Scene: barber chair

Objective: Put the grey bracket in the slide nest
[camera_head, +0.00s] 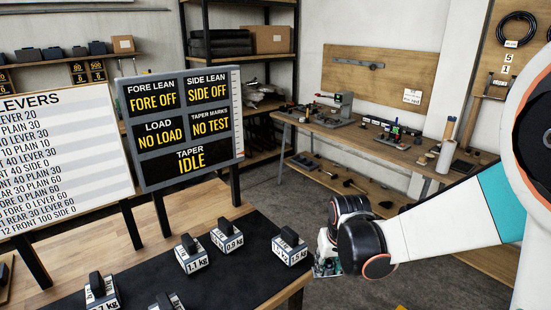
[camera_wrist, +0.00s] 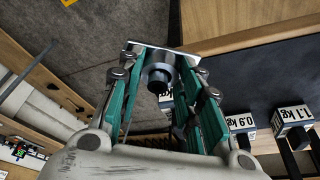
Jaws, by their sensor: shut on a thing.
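My gripper (camera_wrist: 160,62) is shut on the grey bracket (camera_wrist: 158,72), a metal piece with a flat plate and a round, dark-centred boss between the fingers. It is held above the floor beside the table edge. In the head view my gripper (camera_head: 326,264) hangs just right of the dark mat's corner, small and partly covered by my wrist; the bracket cannot be made out clearly there. I cannot pick out the slide nest in either view.
Several labelled weights with black handles stand on the dark mat (camera_head: 225,278), the nearest being the 1.5 kg one (camera_head: 290,249). A display board (camera_head: 182,128) reads IDLE and NO LOAD. A workbench (camera_head: 385,148) with small tools stands behind. Open floor lies between.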

